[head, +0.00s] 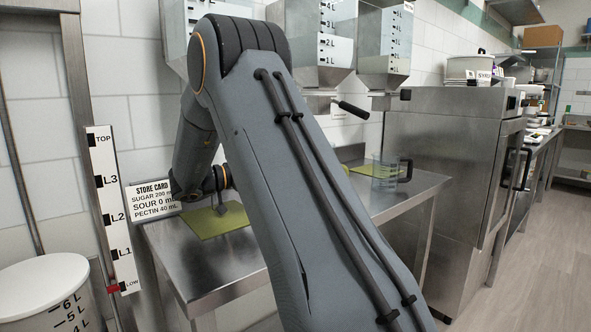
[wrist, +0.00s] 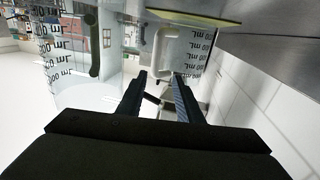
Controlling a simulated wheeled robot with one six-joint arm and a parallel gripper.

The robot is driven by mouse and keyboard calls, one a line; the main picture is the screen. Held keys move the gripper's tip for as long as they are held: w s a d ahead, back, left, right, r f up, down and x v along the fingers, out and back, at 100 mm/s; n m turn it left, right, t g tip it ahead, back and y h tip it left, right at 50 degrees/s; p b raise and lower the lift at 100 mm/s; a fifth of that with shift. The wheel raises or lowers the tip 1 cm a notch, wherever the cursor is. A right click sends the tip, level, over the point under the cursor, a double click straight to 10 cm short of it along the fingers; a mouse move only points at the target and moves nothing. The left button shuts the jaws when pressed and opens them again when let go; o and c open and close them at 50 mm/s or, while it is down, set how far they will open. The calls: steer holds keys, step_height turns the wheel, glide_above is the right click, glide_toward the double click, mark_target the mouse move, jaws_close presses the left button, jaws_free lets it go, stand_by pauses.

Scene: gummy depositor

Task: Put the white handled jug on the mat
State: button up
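The white handled jug (wrist: 196,50) shows in the wrist view, upside down in the picture, clear with black mL marks and a white handle (wrist: 158,46). It is not visible in the head view. My gripper (wrist: 159,74) is open, its two dark fingers pointing towards the white handle, one on each side in the picture. I cannot tell whether they touch it. A yellow-green mat (head: 215,222) lies on the steel table at left, partly behind my arm. A yellow-green mat edge (wrist: 197,17) also shows by the jug's base in the wrist view.
A clear jug with a black handle (head: 384,174) stands at the right of the steel table (head: 405,194), by a second yellow-green mat (head: 362,170). Hoppers hang above. A level gauge (head: 110,205), a recipe card (head: 153,199) and a white tub (head: 40,285) are at left. A steel cabinet (head: 440,150) stands right.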

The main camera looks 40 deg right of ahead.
steer(key=a, duration=0.3)
steer(key=shift+w+a+r, duration=0.1)
steer(key=shift+w+a, duration=0.1)
steer(key=shift+a, duration=0.2)
